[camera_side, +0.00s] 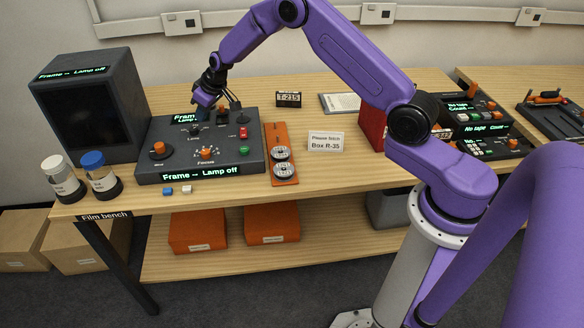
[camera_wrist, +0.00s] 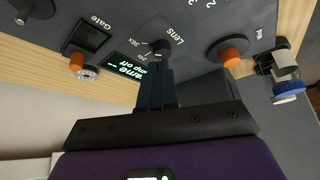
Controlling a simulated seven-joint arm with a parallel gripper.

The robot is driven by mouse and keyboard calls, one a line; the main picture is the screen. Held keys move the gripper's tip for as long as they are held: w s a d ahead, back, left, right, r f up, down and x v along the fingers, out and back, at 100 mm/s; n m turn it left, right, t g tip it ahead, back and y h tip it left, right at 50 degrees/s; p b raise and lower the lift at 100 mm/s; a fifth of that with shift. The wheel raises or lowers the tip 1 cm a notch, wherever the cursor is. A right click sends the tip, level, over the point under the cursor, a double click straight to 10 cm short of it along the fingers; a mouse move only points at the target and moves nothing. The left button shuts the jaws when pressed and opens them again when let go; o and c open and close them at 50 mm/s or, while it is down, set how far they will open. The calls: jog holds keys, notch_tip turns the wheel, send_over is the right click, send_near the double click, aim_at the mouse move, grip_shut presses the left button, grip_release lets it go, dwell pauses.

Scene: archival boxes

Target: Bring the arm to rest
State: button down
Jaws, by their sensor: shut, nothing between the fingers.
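My gripper (camera_side: 204,103) is at the upper left end of my purple arm, low over the back of the dark control panel (camera_side: 172,172). In the wrist view my gripper (camera_wrist: 158,68) has its fingers together, with nothing between them. The fingertips are close to the black Lens knob (camera_wrist: 161,48); I cannot tell if they touch it. The panel's display reads "Frame -- Lamp off" (camera_side: 202,173). An orange knob (camera_wrist: 226,55) is to the right of the fingers in the wrist view.
A dark viewer box (camera_side: 120,100) stands left of the panel, with two capped jars (camera_side: 100,175) in front. An orange strip with reels (camera_side: 281,150) and a "Box R-35" sign (camera_side: 326,141) are to the right. Orange boxes (camera_side: 197,232) sit on the lower shelf.

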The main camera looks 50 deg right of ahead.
jog(key=shift+r, duration=0.4)
jog(key=s+a+r+n+g, duration=0.15)
jog(key=s+a+r, duration=0.25)
jog(key=s, duration=0.4)
jog(key=s+a+r+n+g, duration=0.1)
jog(key=s+a+r+n, duration=0.15)
jog(key=s+a, duration=0.4)
jog(key=s+a+r+n+g, duration=0.1)
jog(key=s+a+r, duration=0.25)
jog(key=s, duration=0.65)
jog(key=s+d+r+n+g, duration=0.1)
jog(key=s+d, duration=0.4)
jog(key=s, duration=0.9)
jog(key=s+d+r+n+g+h, duration=0.1)
jog(key=s+d+n, duration=0.2)
jog(key=s, duration=1.1)
jog(key=d, duration=0.3)
jog(key=shift+r+n, duration=0.2)
jog(key=shift+n, duration=0.1)
jog(key=shift+a, duration=0.1)
